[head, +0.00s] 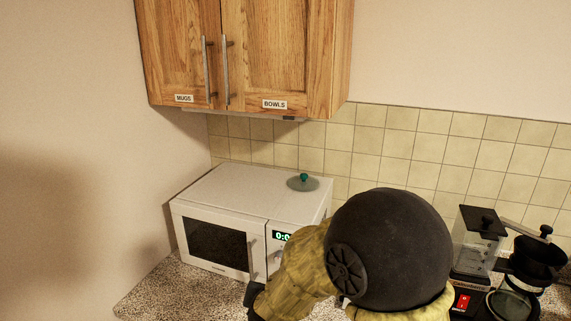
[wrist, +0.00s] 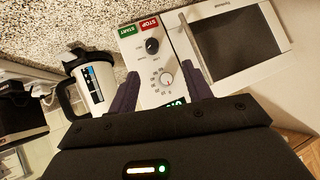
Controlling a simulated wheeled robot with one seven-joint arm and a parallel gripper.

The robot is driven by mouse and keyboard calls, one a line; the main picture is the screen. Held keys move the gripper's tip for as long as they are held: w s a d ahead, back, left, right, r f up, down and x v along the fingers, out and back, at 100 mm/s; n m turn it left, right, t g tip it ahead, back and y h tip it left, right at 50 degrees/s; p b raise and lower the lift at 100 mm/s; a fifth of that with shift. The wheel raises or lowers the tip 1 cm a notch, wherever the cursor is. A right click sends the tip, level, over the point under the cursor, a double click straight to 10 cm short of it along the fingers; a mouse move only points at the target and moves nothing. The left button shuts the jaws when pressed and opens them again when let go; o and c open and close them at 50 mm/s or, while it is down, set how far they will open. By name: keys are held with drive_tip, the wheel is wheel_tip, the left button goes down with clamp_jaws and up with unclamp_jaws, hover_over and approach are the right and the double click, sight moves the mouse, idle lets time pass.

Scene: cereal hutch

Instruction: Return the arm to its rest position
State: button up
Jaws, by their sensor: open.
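My gripper (wrist: 160,92) is open and empty in the wrist view, its two dark fingers spread apart in front of the microwave's control panel. In the head view my arm, a large black joint with yellowish links, covers the lower middle and hides the microwave's right front. The fingertips cannot be made out in the head view. The white microwave (head: 215,207) stands on the counter with its door shut. It also shows in the wrist view (wrist: 187,53), with dials and green and red buttons.
A glass lid with a green knob (head: 304,178) lies on the microwave. Wooden cabinets (head: 275,50) labelled MUGS and BOWLS hang above, shut. A coffee maker (head: 480,240) stands at right. A white container with a black handle (wrist: 93,85) stands beside the microwave on the speckled counter (wrist: 90,25).

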drive_tip(key=s+d+f+n+g, duration=0.1)
drive_tip(key=s+d+g, duration=0.6)
drive_tip(key=s+d, duration=0.9)
drive_tip(key=d+n, duration=0.1)
drive_tip(key=d, duration=0.1)
drive_tip(key=shift+d+f+g+h, duration=0.3)
drive_tip(key=shift+f+g, duration=0.05)
drive_tip(key=shift+g, duration=0.05)
idle(0.7)
